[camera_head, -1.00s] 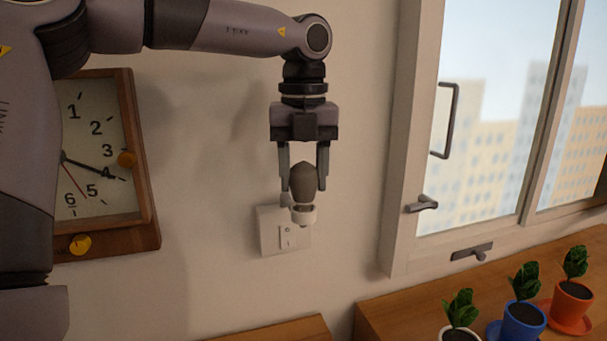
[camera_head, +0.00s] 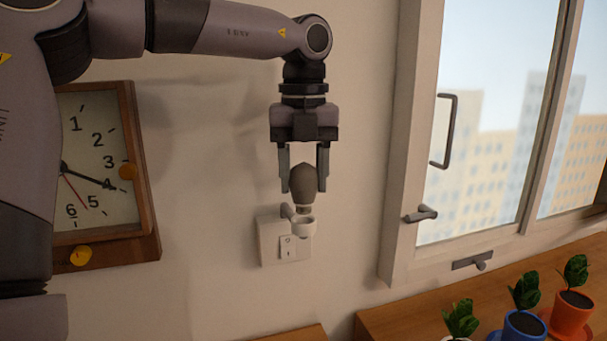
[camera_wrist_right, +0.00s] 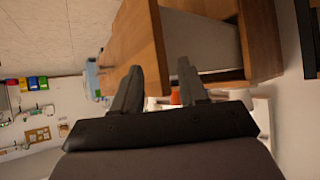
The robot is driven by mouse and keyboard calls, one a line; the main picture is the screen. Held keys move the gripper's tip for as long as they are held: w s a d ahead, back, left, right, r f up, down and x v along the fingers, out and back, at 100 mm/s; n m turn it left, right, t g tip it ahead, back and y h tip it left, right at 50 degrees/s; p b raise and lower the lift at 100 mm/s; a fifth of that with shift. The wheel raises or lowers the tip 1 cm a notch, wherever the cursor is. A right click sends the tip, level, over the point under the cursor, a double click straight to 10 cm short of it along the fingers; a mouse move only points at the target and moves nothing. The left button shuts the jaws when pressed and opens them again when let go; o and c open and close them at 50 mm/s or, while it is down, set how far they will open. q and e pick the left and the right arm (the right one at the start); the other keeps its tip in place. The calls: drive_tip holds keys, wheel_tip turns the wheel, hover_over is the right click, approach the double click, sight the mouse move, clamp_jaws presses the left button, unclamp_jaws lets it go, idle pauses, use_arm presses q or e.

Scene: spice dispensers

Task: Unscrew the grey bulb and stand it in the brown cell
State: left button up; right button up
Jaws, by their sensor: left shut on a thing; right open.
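The grey bulb (camera_head: 303,184) is upright between the two fingers of my left gripper (camera_head: 303,172), which is shut on it. Its narrow lower end shows just above the white ring-shaped socket (camera_head: 303,226) on the wall; whether it still touches the ring I cannot tell. My right gripper (camera_wrist_right: 158,88) shows in the right wrist view with its fingers apart and nothing between them. I cannot make out the brown cell in either view.
A wall switch (camera_head: 287,248) is close behind the socket. A wooden clock (camera_head: 100,170) hangs at left. A window (camera_head: 490,130) with handles is at right, above potted plants (camera_head: 523,325) on a wooden surface. Wooden furniture (camera_wrist_right: 262,40) fills the upper right wrist view.

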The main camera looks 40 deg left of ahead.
sight(304, 161)
use_arm(q)
drive_tip(key=shift+r, duration=2)
